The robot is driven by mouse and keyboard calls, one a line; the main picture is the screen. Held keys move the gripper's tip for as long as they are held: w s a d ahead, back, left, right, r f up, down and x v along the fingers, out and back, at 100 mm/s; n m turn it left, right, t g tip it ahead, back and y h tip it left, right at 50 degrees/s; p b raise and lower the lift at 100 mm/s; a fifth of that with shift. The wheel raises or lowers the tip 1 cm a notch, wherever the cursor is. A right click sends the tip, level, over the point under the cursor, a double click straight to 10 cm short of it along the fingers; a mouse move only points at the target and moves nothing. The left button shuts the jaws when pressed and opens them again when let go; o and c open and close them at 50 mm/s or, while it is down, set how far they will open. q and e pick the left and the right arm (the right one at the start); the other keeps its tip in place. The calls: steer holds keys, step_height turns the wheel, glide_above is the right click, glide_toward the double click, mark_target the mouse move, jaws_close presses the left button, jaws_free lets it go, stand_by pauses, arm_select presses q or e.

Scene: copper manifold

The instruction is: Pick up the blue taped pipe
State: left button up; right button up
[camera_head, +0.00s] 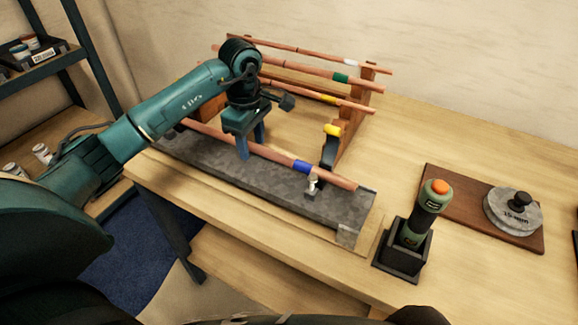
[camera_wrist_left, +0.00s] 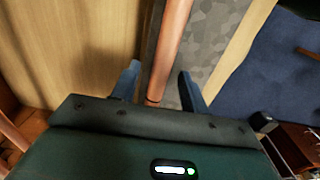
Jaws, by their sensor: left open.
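The blue taped pipe is a copper pipe (camera_head: 268,153) with a blue band (camera_head: 303,167) near its right end. It lies along the grey slab (camera_head: 225,174) at the table's front, with a small metal fitting (camera_head: 313,183) by the band. My left gripper (camera_head: 250,149) is open and points down at the pipe, left of the blue band. In the left wrist view the pipe (camera_wrist_left: 169,50) runs between the two blue fingers (camera_wrist_left: 158,88), and I see a gap on both sides of it. My right gripper is not in view.
Behind, a wooden rack (camera_head: 356,110) holds several copper pipes with white, green and yellow bands. A yellow-topped clamp (camera_head: 331,133) stands close behind the pipe. A green tool in a black holder (camera_head: 403,252) and a brown board (camera_head: 466,196) with a grey disc (camera_head: 513,211) are at right.

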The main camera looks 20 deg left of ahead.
arm_select(q)
steer(key=shift+r, duration=0.1)
jaws_close()
stand_by(0.3)
stand_by(0.9)
